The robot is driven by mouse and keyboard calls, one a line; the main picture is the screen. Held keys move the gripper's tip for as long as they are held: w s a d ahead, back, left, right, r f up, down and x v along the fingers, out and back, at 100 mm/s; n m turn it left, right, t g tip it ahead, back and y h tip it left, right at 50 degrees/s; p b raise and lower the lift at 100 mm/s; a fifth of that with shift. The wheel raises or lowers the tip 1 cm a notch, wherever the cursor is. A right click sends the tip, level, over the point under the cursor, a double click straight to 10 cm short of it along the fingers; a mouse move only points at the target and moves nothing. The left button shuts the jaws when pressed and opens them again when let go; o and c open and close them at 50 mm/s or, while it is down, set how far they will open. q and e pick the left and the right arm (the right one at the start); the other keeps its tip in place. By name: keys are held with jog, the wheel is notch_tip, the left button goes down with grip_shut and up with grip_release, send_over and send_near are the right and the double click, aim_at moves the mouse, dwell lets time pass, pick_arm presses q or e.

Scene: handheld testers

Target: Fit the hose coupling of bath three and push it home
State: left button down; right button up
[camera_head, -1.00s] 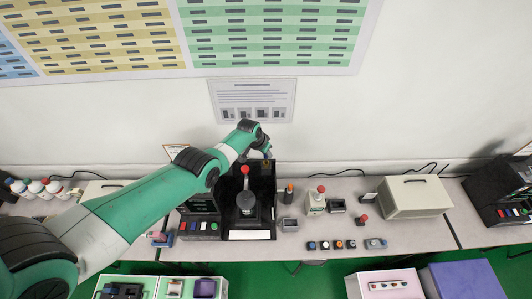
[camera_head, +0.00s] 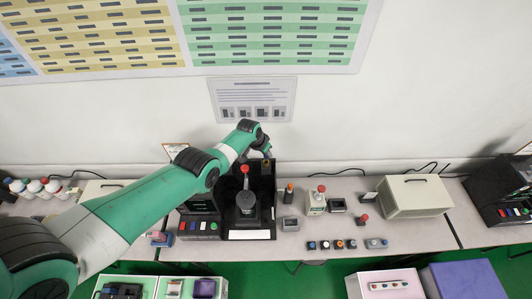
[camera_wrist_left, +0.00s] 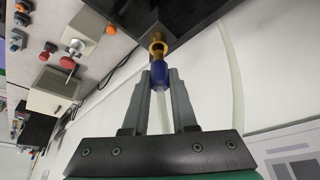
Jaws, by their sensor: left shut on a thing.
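My left gripper (camera_wrist_left: 160,80) is shut on a blue hose coupling (camera_wrist_left: 160,71) in the left wrist view. A brass fitting (camera_wrist_left: 158,49) shows just beyond the blue sleeve, against the edge of a black box (camera_wrist_left: 195,14). I cannot tell whether the coupling is fully seated on it. In the head view my left gripper (camera_head: 265,151) is small, at the back top of the black open-fronted box (camera_head: 263,186). A grey cylinder with a red knob (camera_head: 245,199) stands in this box. No number for bath three is readable. My right gripper is not in view.
A black unit with coloured buttons (camera_head: 199,222) stands left of the box. Small testers and a beige case (camera_head: 414,196) stand to the right on the grey bench (camera_head: 335,251). A pale wall (camera_head: 380,130) rises close behind. Several bottles stand far left.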

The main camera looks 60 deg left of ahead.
pick_arm(q)
jog(key=shift+f+b, duration=1.45)
jog(key=shift+f, duration=0.1)
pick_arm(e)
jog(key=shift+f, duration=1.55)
pick_arm(q)
jog(key=c, duration=0.6)
grip_release()
jog(key=shift+r, duration=0.1)
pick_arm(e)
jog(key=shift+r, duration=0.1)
